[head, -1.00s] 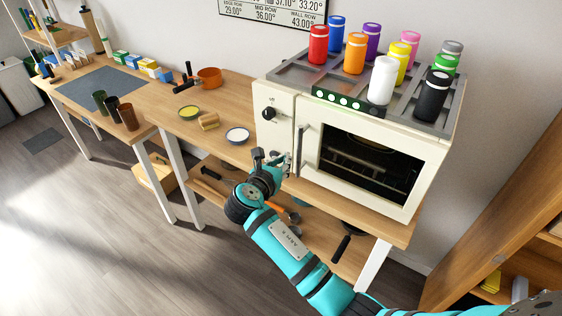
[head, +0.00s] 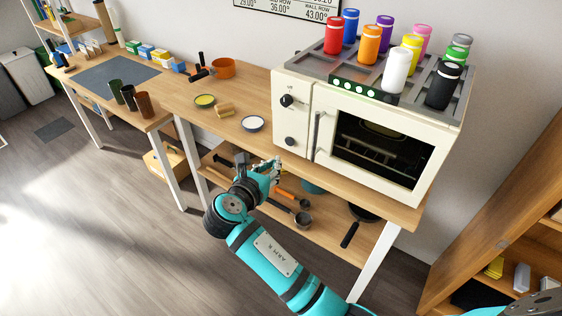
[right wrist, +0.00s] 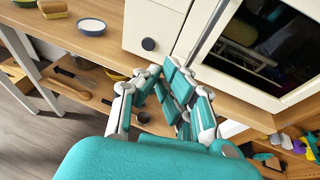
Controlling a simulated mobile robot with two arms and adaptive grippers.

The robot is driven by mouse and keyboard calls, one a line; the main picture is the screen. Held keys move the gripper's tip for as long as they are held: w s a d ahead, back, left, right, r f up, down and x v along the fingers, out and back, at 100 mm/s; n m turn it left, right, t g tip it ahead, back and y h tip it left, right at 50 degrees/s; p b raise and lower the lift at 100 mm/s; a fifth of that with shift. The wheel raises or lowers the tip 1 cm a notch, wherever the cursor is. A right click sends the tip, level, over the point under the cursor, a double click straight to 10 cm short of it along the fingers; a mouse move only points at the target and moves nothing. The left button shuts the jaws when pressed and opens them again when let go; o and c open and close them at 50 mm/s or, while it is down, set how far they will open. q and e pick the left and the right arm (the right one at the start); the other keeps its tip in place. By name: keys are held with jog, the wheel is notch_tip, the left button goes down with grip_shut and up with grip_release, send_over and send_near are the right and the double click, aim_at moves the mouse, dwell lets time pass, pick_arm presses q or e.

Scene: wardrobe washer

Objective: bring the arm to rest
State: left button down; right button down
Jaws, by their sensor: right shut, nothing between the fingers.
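My right arm (head: 275,258) reaches in from the lower right of the head view. Its right gripper (head: 275,168) is in front of the table edge, below and left of the cream oven (head: 300,110). In the right wrist view the teal fingers of the right gripper (right wrist: 178,92) are closed together with nothing between them. They point toward the oven front, apart from the oven's vertical handle (right wrist: 207,30). The oven door is shut, with a dark window. My left gripper is not in view.
Several coloured cylinders stand on the oven's top rack (head: 375,72). Bowls, including a blue-rimmed one (head: 253,123), lie left of the oven. A lower shelf (head: 325,230) holds pans and tools. A wooden cabinet (head: 520,210) stands at the right. The floor (head: 110,230) at left is clear.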

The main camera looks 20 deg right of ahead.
jog(key=s+f+m+g+y, duration=0.2)
jog(key=s+f, duration=0.2)
jog(key=f, duration=0.8)
jog(key=s+f+m+g+y, duration=0.15)
jog(key=s+f, duration=0.25)
jog(key=f, duration=0.7)
jog(key=s+f+m+g+y, duration=0.2)
jog(key=s+f+m+y, duration=0.15)
jog(key=f, duration=0.85)
jog(key=s+d+f+m+g+y, duration=0.1)
jog(key=s+d+f+m+g, duration=0.15)
jog(key=s+f+m, duration=0.75)
jog(key=s+d+f+m, duration=0.2)
jog(key=s+f, duration=0.1)
jog(key=s, duration=0.6)
jog(key=s+d+f+m+g+y, duration=0.1)
jog(key=s+d+f+m, duration=0.1)
jog(key=s, duration=0.8)
jog(key=s+d+f+m+g, duration=0.1)
jog(key=s+f+m, duration=0.3)
jog(key=s, duration=0.5)
jog(key=shift+s+d+f, duration=0.2)
jog(key=shift+d+f, duration=0.65)
